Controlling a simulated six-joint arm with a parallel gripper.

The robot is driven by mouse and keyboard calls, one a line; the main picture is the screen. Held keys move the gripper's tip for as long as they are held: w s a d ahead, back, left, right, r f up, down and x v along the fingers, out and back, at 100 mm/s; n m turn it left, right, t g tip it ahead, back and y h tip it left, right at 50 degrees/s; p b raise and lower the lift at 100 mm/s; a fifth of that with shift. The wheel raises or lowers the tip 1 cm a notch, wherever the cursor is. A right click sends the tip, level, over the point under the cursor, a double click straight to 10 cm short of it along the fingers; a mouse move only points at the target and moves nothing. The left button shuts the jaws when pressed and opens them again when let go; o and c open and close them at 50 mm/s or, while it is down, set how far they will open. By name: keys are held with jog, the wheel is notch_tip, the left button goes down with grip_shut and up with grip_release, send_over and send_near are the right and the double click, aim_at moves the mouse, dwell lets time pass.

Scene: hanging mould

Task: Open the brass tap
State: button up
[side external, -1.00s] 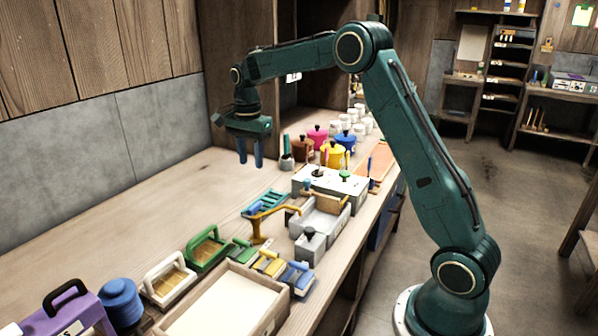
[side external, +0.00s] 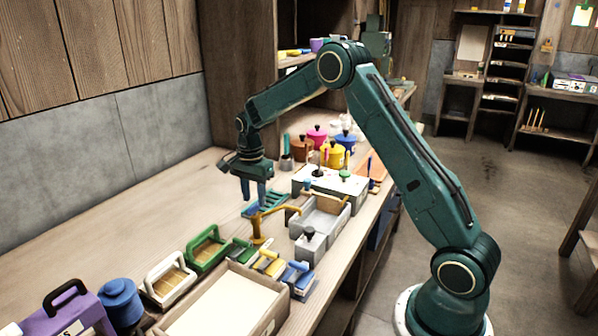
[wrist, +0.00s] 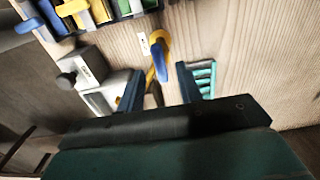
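The brass tap (side external: 257,230) stands upright on the bench, its spout reaching toward a grey basin (side external: 326,214). In the wrist view the tap (wrist: 163,40) has a blue lever (wrist: 160,66) on it. My gripper (side external: 253,200) points down just above and behind the tap in the side view. In the wrist view my gripper (wrist: 158,72) is open, with the lever showing between its two fingers. I cannot tell whether a finger touches the lever. In the side view the lever is hard to tell apart from the fingers.
A teal rack (wrist: 204,76) lies close beside one finger. A grey block with a black knob (side external: 310,244) stands near the basin. Coloured pots (side external: 336,156) stand behind. Several handled tools and a wooden tray (side external: 272,322) are in front. The bench to the left is clear.

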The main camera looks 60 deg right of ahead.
aim_at(255, 210)
jog(key=shift+f, duration=1.2)
grip_shut()
